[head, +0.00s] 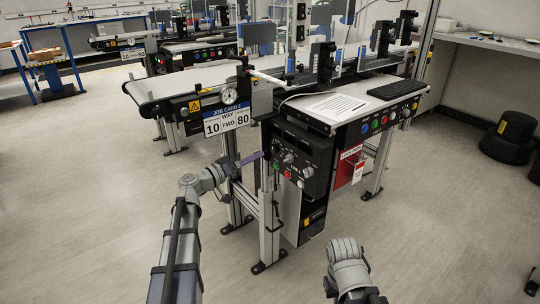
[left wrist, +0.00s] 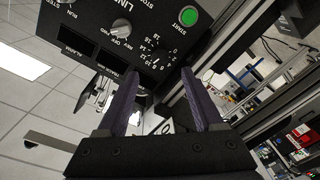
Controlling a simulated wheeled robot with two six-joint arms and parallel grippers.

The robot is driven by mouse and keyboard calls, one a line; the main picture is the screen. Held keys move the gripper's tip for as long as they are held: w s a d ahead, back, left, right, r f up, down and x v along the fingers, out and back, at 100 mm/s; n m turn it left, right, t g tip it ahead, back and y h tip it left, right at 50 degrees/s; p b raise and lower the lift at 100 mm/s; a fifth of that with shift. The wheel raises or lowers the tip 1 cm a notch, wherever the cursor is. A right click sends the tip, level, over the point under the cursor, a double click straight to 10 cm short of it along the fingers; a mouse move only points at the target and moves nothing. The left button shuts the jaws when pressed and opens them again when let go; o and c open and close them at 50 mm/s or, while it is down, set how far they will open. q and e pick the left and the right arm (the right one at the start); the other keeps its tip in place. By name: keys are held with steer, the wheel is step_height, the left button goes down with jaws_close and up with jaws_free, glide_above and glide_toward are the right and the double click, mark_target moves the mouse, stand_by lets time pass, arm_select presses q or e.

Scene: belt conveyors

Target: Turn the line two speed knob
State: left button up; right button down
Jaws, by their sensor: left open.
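My left gripper (head: 251,158) is just left of the black control panel (head: 303,150) under the front conveyor. In the left wrist view it (left wrist: 163,85) is open, with its two purple fingers apart and nothing visibly held. A speed knob with a numbered dial (left wrist: 157,60) lies just beyond the fingertips, apart from them as far as I can tell. The panel also has a REV/OFF/FWD selector (left wrist: 121,28) and a green START button (left wrist: 188,16). The "LINE" lettering is partly cut off, so I cannot read its number.
A job card (head: 227,118) with 10, FWD and 80 hangs on the conveyor (head: 178,82). A red lockout box (head: 349,167) and a keyboard (head: 397,88) are to the right. Metal legs (head: 268,220) stand below. The floor in front is clear.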

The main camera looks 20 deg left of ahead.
mark_target(272, 149)
arm_select(q)
steer(key=x, duration=0.7)
steer(key=shift+w+d, duration=0.1)
steer(key=shift+c, duration=0.2)
jaws_close()
